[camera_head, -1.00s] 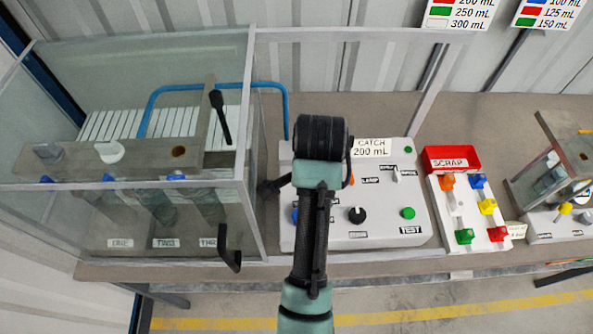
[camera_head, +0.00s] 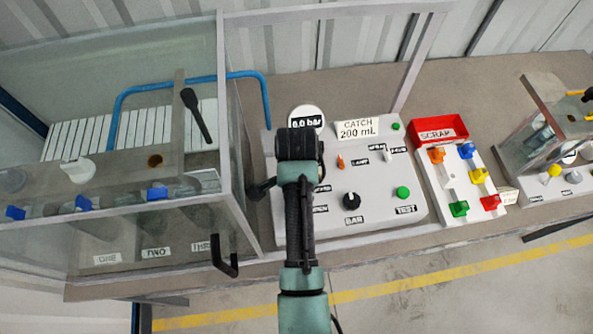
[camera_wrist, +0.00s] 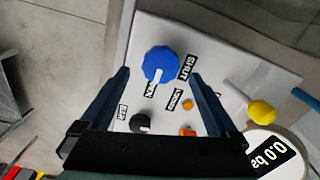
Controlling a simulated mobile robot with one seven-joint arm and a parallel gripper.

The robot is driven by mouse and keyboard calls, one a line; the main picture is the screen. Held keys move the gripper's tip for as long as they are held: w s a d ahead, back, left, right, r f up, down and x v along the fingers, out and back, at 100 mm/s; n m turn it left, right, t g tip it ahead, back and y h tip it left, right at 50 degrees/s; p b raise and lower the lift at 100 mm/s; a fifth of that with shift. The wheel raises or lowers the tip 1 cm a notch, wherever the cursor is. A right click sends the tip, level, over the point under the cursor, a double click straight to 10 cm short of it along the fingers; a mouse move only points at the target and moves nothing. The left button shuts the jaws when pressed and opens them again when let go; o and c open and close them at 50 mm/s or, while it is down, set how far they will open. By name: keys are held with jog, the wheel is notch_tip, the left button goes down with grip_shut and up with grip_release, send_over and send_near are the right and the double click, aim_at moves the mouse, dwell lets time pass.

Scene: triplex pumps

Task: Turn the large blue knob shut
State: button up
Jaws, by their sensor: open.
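The large blue knob (camera_wrist: 160,64) sits on the white panel in the wrist view, with a white pointer bar directed to the lower left, towards a small label (camera_wrist: 150,89). A SHUT label (camera_wrist: 186,67) is just right of the knob. My gripper (camera_wrist: 160,78) is open and empty, with one finger on each side of the knob in the picture. The fingers look apart from the knob; their height above it is hard to judge. In the head view my arm hides the large blue knob and the fingertips.
The white control panel (camera_head: 385,208) also carries a black knob (camera_head: 351,201), a green button (camera_head: 403,192) and a small orange knob (camera_wrist: 187,130). A yellow knob (camera_wrist: 261,110) and a gauge (camera_wrist: 275,155) stand nearby. A glass case (camera_head: 232,130) is left of the panel; a red SCRAP tray (camera_head: 440,144) is right.

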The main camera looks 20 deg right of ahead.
jog(key=shift+f, duration=1.5)
jog(key=shift+c, duration=0.2)
jog(key=c, duration=1.3)
jog(key=shift+c, duration=0.2)
